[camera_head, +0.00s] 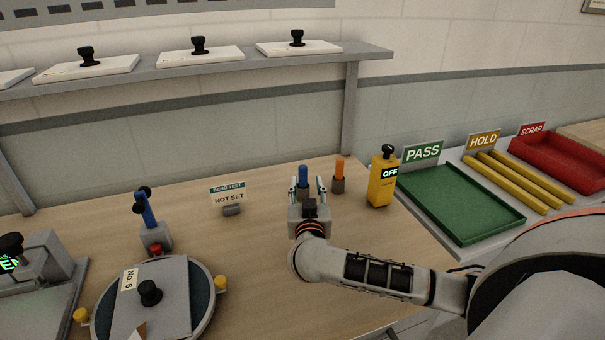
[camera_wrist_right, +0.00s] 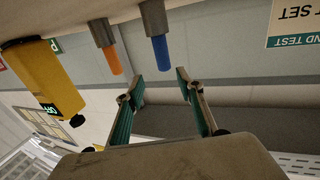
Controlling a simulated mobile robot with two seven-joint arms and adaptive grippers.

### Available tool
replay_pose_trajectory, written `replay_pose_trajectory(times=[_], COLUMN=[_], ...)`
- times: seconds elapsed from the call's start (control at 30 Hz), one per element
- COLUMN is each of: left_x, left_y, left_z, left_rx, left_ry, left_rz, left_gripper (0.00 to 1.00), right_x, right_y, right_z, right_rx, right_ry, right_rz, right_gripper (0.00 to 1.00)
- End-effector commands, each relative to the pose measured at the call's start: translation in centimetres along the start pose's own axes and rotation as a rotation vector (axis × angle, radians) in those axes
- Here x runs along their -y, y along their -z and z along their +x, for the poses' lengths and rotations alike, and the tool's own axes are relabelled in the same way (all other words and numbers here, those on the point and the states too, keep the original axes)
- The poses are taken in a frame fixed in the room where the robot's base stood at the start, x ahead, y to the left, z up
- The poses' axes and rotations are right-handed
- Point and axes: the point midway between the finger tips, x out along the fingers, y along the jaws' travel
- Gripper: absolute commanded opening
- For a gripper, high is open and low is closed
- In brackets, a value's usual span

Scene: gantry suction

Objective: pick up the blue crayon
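The blue crayon (camera_head: 303,176) stands upright in a small grey holder on the wooden bench. In the right wrist view, which is turned upside down, the crayon (camera_wrist_right: 161,50) points down from its grey holder (camera_wrist_right: 154,18). My right gripper (camera_head: 307,186) is open, its two fingers apart at either side of the crayon's line. In the right wrist view the open fingertips (camera_wrist_right: 159,81) are just short of the crayon's free end, with nothing between the pads. Touch is not visible. My left gripper is not in view.
An orange crayon (camera_head: 340,168) in its own holder stands close to the right. A yellow box (camera_head: 382,182) marked OFF is beyond it. A NOT SET sign (camera_head: 229,197) and a blue-handled lever (camera_head: 148,212) stand left. A green tray (camera_head: 459,203) lies right.

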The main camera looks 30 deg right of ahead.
Motion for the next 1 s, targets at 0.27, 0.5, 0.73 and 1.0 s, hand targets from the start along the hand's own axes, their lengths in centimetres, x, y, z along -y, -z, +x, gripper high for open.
replay_pose_trajectory(times=[0.27,0.5,0.73,1.0], left_x=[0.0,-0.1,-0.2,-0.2], left_y=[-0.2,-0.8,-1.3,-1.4], left_z=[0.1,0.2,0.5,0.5], left_rx=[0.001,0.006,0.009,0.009], left_ry=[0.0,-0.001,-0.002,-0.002], left_rz=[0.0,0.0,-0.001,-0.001], left_gripper=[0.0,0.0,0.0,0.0], right_x=[0.0,0.2,0.8,0.8], right_y=[0.0,0.2,0.5,0.5], right_z=[1.0,3.4,6.6,7.9], right_rx=[-0.001,-0.002,-0.002,0.0], right_ry=[-0.001,-0.001,-0.002,0.0], right_rz=[0.0,0.0,-0.002,-0.001], right_gripper=[0.37,0.37,0.37,0.37])
